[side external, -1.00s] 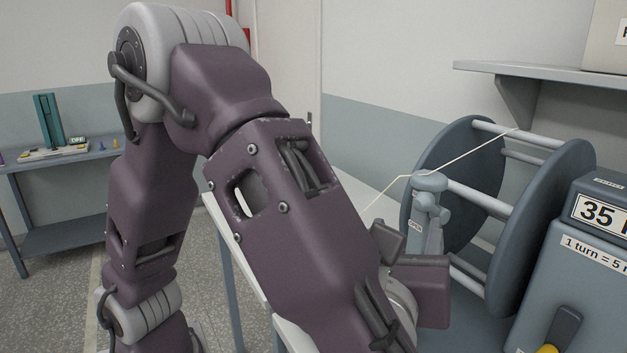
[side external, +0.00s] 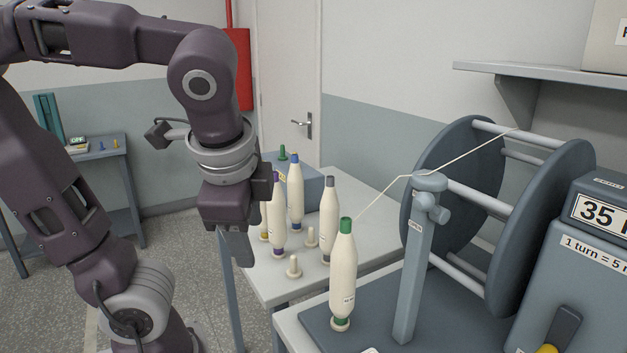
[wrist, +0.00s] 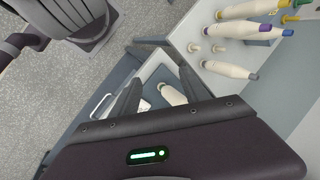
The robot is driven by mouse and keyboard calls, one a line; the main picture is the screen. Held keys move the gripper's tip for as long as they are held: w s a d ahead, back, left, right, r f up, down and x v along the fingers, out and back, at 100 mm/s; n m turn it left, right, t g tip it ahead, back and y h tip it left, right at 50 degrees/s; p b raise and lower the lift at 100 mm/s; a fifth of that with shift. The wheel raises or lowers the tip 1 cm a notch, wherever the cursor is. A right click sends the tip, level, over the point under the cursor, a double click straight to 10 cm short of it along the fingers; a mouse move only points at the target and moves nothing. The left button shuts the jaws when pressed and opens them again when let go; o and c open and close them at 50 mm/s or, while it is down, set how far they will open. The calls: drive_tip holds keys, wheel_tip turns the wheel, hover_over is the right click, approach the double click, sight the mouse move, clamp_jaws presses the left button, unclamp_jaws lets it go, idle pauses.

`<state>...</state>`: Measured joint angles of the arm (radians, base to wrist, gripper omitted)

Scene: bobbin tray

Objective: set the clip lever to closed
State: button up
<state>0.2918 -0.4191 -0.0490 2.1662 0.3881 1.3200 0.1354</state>
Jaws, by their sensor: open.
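The clip (side external: 430,182) sits on top of a blue-grey post, with a short lever or knob (side external: 438,213) at its side. A small label (side external: 416,225) is on the post below it, too small to read surely. A pale thread (side external: 380,198) runs from the green-topped bobbin (side external: 343,270) up to the clip and on to the reel. My gripper (side external: 240,250) hangs left of the post, well apart from it, pointing down. In the wrist view its two fingers (wrist: 160,78) are spread, with nothing held; a bobbin (wrist: 172,94) shows between them, below. The clip does not show there.
Several bobbins (side external: 296,195) and bare pegs (side external: 293,268) stand on the white table behind the green-topped bobbin. The large reel (side external: 455,185) and a counter box (side external: 580,270) with a yellow-handled lever stand right of the post. A shelf (side external: 540,72) overhangs the reel.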

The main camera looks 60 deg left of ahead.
drive_tip(key=s+d+f+n+t+h, duration=0.1)
drive_tip(key=d+f+n+t+h, duration=0.25)
drive_tip(key=n, duration=0.25)
drive_tip(key=w+a+r+m+t+y, duration=0.2)
drive_tip(key=w+a+m+t, duration=0.4)
drive_tip(key=w+a+m, duration=1)
drive_tip(key=w+m, duration=0.2)
drive_tip(key=m, duration=0.4)
drive_tip(key=shift+w+r+m+y, duration=0.3)
drive_tip(key=shift+w+r+y, duration=0.05)
